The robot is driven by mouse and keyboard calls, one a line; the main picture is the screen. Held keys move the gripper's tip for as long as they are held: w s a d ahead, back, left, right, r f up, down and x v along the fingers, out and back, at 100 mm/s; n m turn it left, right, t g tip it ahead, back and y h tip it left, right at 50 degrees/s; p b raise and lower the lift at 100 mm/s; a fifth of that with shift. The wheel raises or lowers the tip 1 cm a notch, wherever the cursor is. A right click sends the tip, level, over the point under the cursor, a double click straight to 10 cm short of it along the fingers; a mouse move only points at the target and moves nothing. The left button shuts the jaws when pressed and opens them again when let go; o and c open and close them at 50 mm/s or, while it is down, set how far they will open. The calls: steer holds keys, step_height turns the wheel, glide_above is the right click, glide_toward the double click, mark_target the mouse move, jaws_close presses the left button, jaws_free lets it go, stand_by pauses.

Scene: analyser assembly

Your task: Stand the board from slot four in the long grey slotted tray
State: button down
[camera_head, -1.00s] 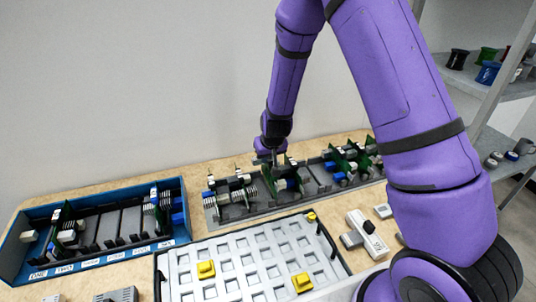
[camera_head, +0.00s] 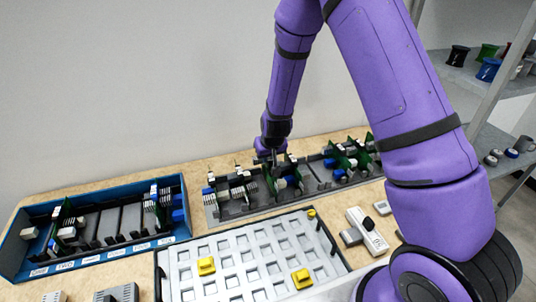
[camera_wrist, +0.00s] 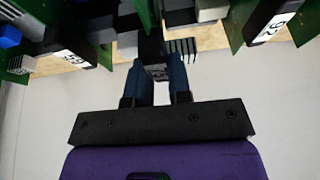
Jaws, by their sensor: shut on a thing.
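My gripper (camera_head: 270,158) is low over the long grey slotted tray (camera_head: 318,176), left of its middle. It is shut on the dark, labelled top piece of a board (camera_head: 270,182); the piece also shows between the fingers in the wrist view (camera_wrist: 157,70). The green board looks upright among the tray's other boards. Whether its lower edge is seated in a slot is hidden. The blue tray (camera_head: 24,268) with number-word labels along its front is at the left. Boards stand near its left and right ends, and dark empty dividers lie between.
Other green boards (camera_head: 345,158) stand close on the right in the grey tray, and grey finned parts (camera_head: 236,190) on the left. A white grid tray (camera_head: 225,262) with yellow pieces lies in front. A white handheld device (camera_head: 367,232) lies to its right. The wall is behind.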

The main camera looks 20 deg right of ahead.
steer(key=shift+f, duration=0.25)
stand_by(0.4)
steer(key=shift+f, duration=1.1)
stand_by(0.8)
steer(key=c, duration=0.9)
jaws_free()
steer(key=shift+o, duration=0.3)
steer(key=shift+r, duration=2.05)
stand_by(0.4)
steer(key=shift+r, duration=3.4)
